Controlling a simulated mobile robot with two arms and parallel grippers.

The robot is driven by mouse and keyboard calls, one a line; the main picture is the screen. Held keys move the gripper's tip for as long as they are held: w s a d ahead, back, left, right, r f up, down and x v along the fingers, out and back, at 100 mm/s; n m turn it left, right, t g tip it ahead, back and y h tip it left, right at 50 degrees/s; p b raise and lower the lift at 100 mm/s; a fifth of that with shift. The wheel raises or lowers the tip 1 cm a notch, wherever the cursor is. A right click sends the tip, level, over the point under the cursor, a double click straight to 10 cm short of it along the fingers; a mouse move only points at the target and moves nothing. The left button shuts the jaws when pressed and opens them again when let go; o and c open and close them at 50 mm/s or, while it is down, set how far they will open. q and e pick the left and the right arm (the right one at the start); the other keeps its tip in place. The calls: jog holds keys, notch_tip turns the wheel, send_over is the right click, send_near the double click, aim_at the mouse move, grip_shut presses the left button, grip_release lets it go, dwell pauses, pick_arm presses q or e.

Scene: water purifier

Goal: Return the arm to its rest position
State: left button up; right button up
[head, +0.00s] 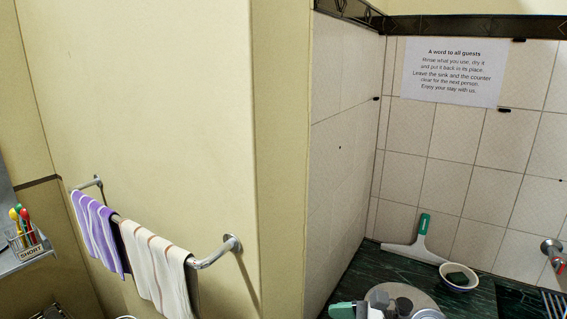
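Neither of my grippers nor my arms can be made out in the head view. The view shows a wall corner, with a tiled counter nook at the right. No water purifier can be clearly identified. At the bottom edge, a round grey tray-like thing (421,299) is cut off, with small grey items on it and a green and white object (342,310) beside it; I cannot tell exactly what these are.
A towel bar (214,255) with a purple striped towel (97,228) and a cream striped towel (155,268) juts from the left wall. A squeegee (418,245) and a bowl (459,284) stand on the dark green counter. A basket (27,243) labelled SHORT is far left. A paper notice (453,72) hangs above.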

notch_tip(320, 180, up, 5)
jog(key=s+a+m+t+y, duration=0.1)
jog(key=a+m+t+y, duration=0.1)
jog(key=m+t+y, duration=0.35)
jog(key=d+m+t+h, duration=0.7)
jog(key=m+t+h, duration=0.4)
jog(key=m, duration=1)
jog(key=s+d+f+m+g+h, duration=0.55)
jog(key=f+m+h, duration=0.35)
jog(key=m, duration=0.6)
jog(key=s+f+m+g+y, duration=0.1)
jog(key=s+f+m+g, duration=0.4)
jog(key=s, duration=0.4)
jog(key=s+f+m+g, duration=0.4)
jog(key=s+f+g, duration=0.15)
jog(key=s, duration=0.35)
notch_tip(320, 180, down, 26)
jog(key=s+g, duration=0.2)
jog(key=g, duration=0.1)
jog(key=s+d+f, duration=0.2)
jog(key=s+f, duration=1.3)
jog(key=shift+s+d+f+n+g, duration=0.3)
jog(key=shift+d+n+g, duration=0.05)
jog(key=shift+d+n, duration=0.1)
